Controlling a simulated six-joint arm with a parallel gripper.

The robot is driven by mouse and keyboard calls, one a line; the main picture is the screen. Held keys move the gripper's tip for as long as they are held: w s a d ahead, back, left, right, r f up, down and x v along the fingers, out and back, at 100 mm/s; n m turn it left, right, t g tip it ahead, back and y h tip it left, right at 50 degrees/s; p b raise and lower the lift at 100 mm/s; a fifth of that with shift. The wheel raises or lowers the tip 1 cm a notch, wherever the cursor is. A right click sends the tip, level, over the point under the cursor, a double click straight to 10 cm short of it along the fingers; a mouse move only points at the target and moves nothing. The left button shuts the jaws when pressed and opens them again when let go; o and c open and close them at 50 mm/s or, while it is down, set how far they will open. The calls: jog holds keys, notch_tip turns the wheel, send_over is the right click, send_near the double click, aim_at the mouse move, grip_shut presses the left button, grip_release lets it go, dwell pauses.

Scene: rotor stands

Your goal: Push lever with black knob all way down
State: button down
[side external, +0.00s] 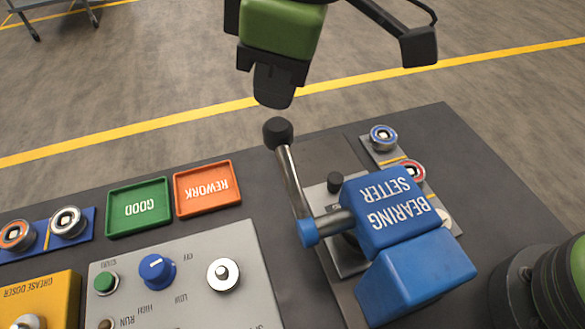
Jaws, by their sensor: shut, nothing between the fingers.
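The lever (292,182) is a metal rod with a black knob (278,132) on its top end. It rises from a blue hub (309,233) on the side of the blue bearing setter (390,215), and stands raised, leaning slightly left in the picture. My gripper (272,103) is shut and empty, pointing down, with its fingertips just above the black knob. A small gap shows between the fingertips and the knob in this view; the true depth between them is hard to tell.
A green GOOD tray (111,231) and an orange REWORK tray (237,201) lie left of the lever. A grey control panel (188,245) with knobs is in front. Bearings (384,134) sit on a strip behind the setter. Dark bench top (262,222) is bare beside the lever.

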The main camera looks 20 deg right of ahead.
jog(key=shift+f, duration=0.15)
jog(key=s+d+x, duration=0.1)
jog(key=x, duration=0.8)
jog(key=shift+d+f, duration=0.3)
jog(key=shift+f, duration=0.3)
dwell(1.3)
jog(key=shift+w+a+r+v, duration=0.1)
jog(key=shift+w+a+v, duration=0.2)
jog(key=shift+v, duration=1.75)
jog(key=shift+w+a+r+v, duration=0.1)
jog(key=shift+a+v, duration=0.3)
jog(key=shift+v, duration=1.65)
jog(key=shift+w+a+r+v, duration=0.1)
jog(key=shift+w+a+v, duration=0.2)
jog(key=shift+v, duration=1.75)
jog(key=shift+a+r, duration=0.1)
jog(key=shift+r, duration=0.1)
